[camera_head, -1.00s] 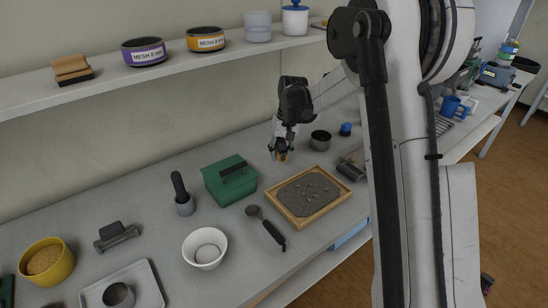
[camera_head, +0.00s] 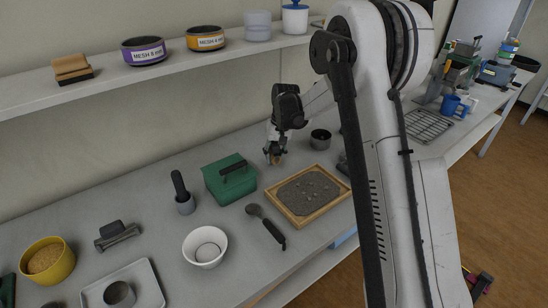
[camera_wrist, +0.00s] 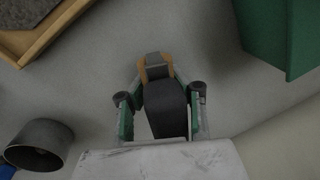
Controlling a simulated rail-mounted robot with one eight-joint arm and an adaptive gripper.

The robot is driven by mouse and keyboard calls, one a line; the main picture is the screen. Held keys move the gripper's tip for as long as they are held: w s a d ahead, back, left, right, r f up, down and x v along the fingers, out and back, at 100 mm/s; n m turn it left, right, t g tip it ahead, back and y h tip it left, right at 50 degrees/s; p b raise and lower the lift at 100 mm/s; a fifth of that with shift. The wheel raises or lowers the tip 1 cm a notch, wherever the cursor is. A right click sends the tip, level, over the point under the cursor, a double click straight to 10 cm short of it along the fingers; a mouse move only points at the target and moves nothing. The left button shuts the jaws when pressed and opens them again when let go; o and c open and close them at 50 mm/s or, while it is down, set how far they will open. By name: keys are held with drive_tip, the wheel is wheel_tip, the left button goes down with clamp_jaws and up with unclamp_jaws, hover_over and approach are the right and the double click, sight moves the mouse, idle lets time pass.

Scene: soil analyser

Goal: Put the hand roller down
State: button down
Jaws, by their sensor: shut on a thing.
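The hand roller (camera_wrist: 165,105) is between the fingers of my gripper (camera_wrist: 160,112) in the wrist view. I see its dark grey handle and an orange-brown end with a grey part. In the head view my gripper (camera_head: 274,155) points down, low over the bench behind the wooden tray and right of the green box. Only a small brownish bit of the roller shows there. I cannot tell whether the roller touches the bench.
The wooden tray of soil (camera_head: 328,209), green box (camera_head: 217,184) and dark cup (camera_head: 320,139) stand around my gripper. A black-handled scoop (camera_head: 267,226) lies in front. The wall shelf (camera_head: 110,84) runs behind. Bare bench lies between box and tray.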

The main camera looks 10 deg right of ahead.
drive_tip(key=shift+f+b, duration=0.4)
drive_tip(key=shift+f, duration=0.15)
drive_tip(key=c, duration=1.6)
unclamp_jaws()
drive_tip(key=shift+r, duration=0.1)
drive_tip(key=shift+r+p, duration=0.5)
drive_tip(key=shift+p, duration=0.1)
wheel_tip(320, 180, up, 11)
drive_tip(key=d, duration=0.2)
drive_tip(key=s+a+r+t, duration=0.1)
drive_tip(key=s+r+t, duration=0.1)
drive_tip(key=s+r, duration=0.65)
drive_tip(key=s+r+t+h, duration=0.15)
drive_tip(key=s+r, duration=0.35)
drive_tip(key=s, duration=0.6)
drive_tip(key=s+f+t, duration=0.1)
drive_tip(key=s, duration=0.5)
drive_tip(key=s+f+t, duration=0.1)
drive_tip(key=s, duration=0.6)
drive_tip(key=s+a+f+t, duration=0.1)
drive_tip(key=s, duration=0.5)
drive_tip(key=shift+s+f+t, duration=0.3)
drive_tip(key=shift+f+t, duration=0.05)
drive_tip(key=shift+f, duration=0.05)
